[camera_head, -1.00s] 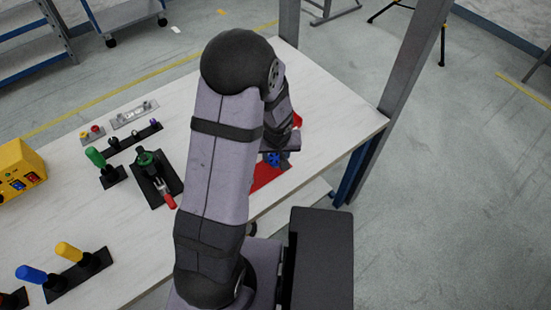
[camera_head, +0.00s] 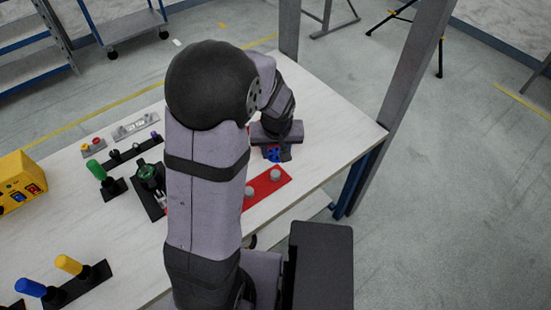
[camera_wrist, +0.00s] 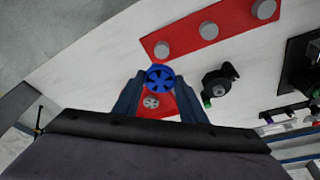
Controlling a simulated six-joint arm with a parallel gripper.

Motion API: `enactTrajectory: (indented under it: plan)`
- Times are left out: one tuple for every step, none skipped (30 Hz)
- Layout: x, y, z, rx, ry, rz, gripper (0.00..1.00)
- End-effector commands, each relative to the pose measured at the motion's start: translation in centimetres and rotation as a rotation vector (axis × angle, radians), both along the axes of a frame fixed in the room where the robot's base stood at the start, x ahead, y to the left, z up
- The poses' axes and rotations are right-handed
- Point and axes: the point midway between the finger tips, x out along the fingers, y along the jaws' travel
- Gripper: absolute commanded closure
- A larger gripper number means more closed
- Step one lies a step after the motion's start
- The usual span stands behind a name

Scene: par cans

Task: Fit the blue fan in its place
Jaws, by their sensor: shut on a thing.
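The blue fan (camera_head: 274,154) is held at the tip of my gripper (camera_head: 275,150) over the far right part of the table. In the wrist view the fan (camera_wrist: 159,74) sits between the two fingertips (camera_wrist: 158,82), which are shut on it. A red strip (camera_head: 260,192) with grey round posts lies on the table nearer my base. The wrist view shows this strip (camera_wrist: 180,37) with three grey posts, apart from the fan. A red piece with a grey wheel-like part (camera_wrist: 152,102) shows between the fingers, beyond the fan; its shape is partly hidden.
A black fixture with a green part (camera_head: 150,177) stands left of my arm, which partly hides it. A black part with a green tip (camera_wrist: 218,82) shows in the wrist view. A yellow box (camera_head: 18,178) and coloured handles stand further left. The table's right end is bare.

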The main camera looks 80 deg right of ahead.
Motion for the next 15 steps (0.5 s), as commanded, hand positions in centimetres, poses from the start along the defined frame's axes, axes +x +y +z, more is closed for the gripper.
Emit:
enactTrajectory:
  plan:
    - [0.0,0.0,0.4,-0.002,0.001,0.0,0.84]
    - [0.0,0.0,0.6,-0.001,0.001,0.0,0.84]
    - [0.0,0.0,0.8,-0.001,0.001,0.001,0.84]
    - [0.0,0.0,0.8,-0.001,0.001,0.001,0.84]
    - [0.0,0.0,0.9,0.0,0.001,0.001,0.84]
    - [0.0,0.0,1.0,0.0,0.001,0.002,0.84]
    - [0.1,0.0,1.0,0.0,0.001,0.004,0.84]
    - [0.2,0.0,1.1,0.0,0.001,0.007,0.84]
    - [0.5,0.0,1.1,0.0,0.001,0.013,0.84]
    - [0.8,-0.1,1.2,0.0,0.001,0.02,0.84]
    - [1.2,-0.1,1.3,0.0,0.001,0.03,0.84]
    - [1.8,-0.2,1.5,0.0,0.001,0.044,0.84]
    - [2.4,-0.2,1.6,0.0,0.001,0.058,0.84]
    - [3.1,-0.2,1.7,0.001,0.001,0.074,0.84]
    - [4.1,-0.1,1.8,0.002,0.001,0.099,0.84]
